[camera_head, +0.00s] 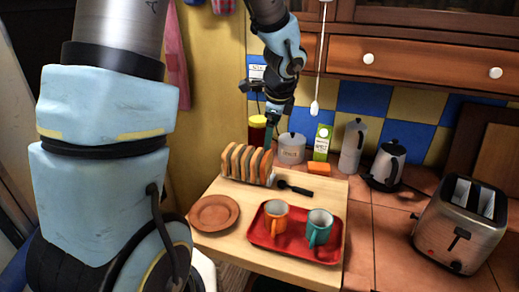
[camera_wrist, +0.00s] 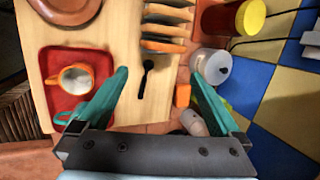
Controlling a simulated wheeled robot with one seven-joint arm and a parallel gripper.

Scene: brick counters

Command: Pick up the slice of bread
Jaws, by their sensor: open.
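Several slices of bread (camera_head: 247,164) stand upright in a row, seemingly in a rack, at the back left of the wooden board. In the wrist view the bread slices (camera_wrist: 165,28) show at the top centre, beyond the fingertips. My gripper (camera_head: 272,115) is above and behind the bread in the head view, apart from it. In the wrist view my gripper (camera_wrist: 160,75) has its two teal fingers spread wide with nothing between them. The lower parts of the slices are hidden in the head view.
Beside the bread lie a black spoon-like utensil (camera_head: 295,188) and a brown plate (camera_head: 214,213). A red tray (camera_head: 267,240) holds an orange mug (camera_head: 276,217) and a teal mug (camera_head: 319,228). A white canister (camera_head: 291,149), a red-yellow jar (camera_head: 257,131) and a carton (camera_head: 322,142) stand behind. A toaster (camera_head: 461,225) is right.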

